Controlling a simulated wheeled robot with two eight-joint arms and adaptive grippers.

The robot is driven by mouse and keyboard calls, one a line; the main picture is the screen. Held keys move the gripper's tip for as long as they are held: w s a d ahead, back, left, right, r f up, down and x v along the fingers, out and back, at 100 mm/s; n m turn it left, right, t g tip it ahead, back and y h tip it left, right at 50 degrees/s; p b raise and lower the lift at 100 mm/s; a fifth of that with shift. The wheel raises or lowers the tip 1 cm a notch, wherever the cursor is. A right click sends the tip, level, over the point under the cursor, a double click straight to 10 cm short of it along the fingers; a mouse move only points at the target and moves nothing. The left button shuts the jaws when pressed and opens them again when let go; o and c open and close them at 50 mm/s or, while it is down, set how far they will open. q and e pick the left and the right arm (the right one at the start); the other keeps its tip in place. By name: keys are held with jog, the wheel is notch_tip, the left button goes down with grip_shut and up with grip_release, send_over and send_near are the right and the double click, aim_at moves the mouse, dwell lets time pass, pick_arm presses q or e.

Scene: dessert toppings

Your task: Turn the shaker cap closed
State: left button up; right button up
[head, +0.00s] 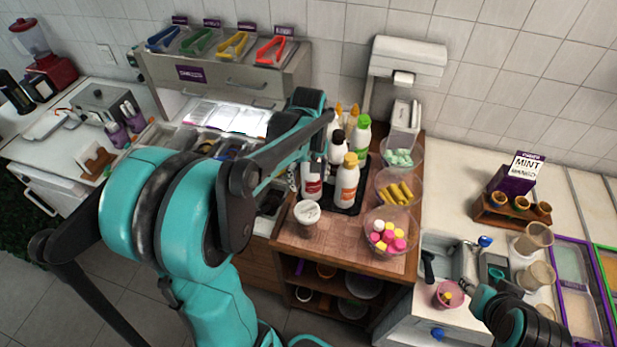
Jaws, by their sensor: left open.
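A small white shaker with a round, pale top (307,213) stands upright at the front left of the wooden counter. I cannot tell from here whether its cap is turned closed. My left gripper (318,142) is open above and behind it, over the dark-topped bottle (312,183) at the tray's left edge. Its fingers are dark and small, and I see no object clearly held between them. My left arm covers much of the left and middle. My right arm comes in at the lower right; its fingers cannot be made out.
White squeeze bottles (347,185) stand on a black tray (358,207) behind the shaker. Clear bowls of marshmallows (387,236), yellow sticks (398,192) and green pieces (399,158) line the right side. A pink cup (447,297) stands near my right arm.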

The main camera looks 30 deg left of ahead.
pick_arm(q)
send_over(308, 204)
notch_tip(308, 204, down, 4)
jog(key=shift+f+b, duration=0.15)
jog(key=shift+b, duration=0.25)
jog(key=shift+f, duration=0.25)
notch_tip(308, 204, down, 7)
jog(key=shift+f+b, duration=0.15)
jog(key=shift+b, duration=0.3)
jog(key=c, duration=1.2)
